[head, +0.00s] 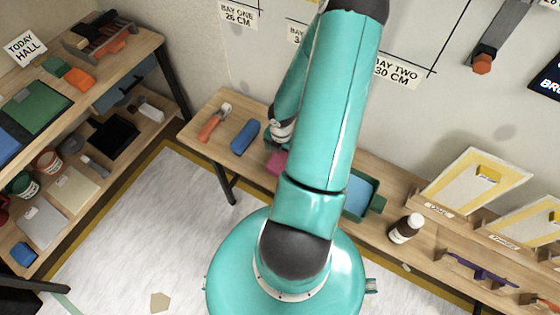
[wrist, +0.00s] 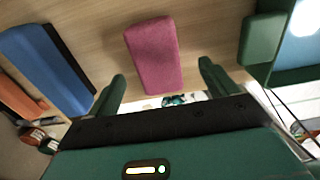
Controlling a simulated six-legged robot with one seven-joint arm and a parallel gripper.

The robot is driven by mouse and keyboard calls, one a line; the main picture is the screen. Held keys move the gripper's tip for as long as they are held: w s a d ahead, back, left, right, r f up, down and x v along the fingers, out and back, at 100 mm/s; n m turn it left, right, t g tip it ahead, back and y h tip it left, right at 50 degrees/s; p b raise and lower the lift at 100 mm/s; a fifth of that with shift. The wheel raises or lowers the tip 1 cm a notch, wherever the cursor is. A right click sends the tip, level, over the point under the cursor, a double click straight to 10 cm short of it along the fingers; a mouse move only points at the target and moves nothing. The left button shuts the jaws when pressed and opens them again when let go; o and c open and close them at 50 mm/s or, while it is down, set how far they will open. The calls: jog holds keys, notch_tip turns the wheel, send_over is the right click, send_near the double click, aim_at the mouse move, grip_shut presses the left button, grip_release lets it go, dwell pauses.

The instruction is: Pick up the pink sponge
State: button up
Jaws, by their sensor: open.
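The pink sponge (wrist: 154,55) lies flat on the wooden bench in the wrist view, at the upper middle. In the head view only part of the pink sponge (head: 277,163) shows, beside my teal arm. My gripper (wrist: 162,88) is open, with one green finger at each side and the sponge beyond and between them. Nothing is between the fingers that I can see as held. In the head view my arm covers most of the gripper.
A blue block (wrist: 48,68) lies left of the sponge; it also shows in the head view (head: 245,137). An orange-handled tool (head: 213,124) lies farther left. A green-rimmed tray (wrist: 262,40) with blue inside stands to the right.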

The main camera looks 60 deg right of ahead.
aim_at(280, 158)
jog(key=f, duration=0.5)
jog(key=shift+w+a, duration=0.1)
jog(key=shift+w, duration=0.15)
jog(key=shift+c, duration=0.4)
jog(key=c, duration=1)
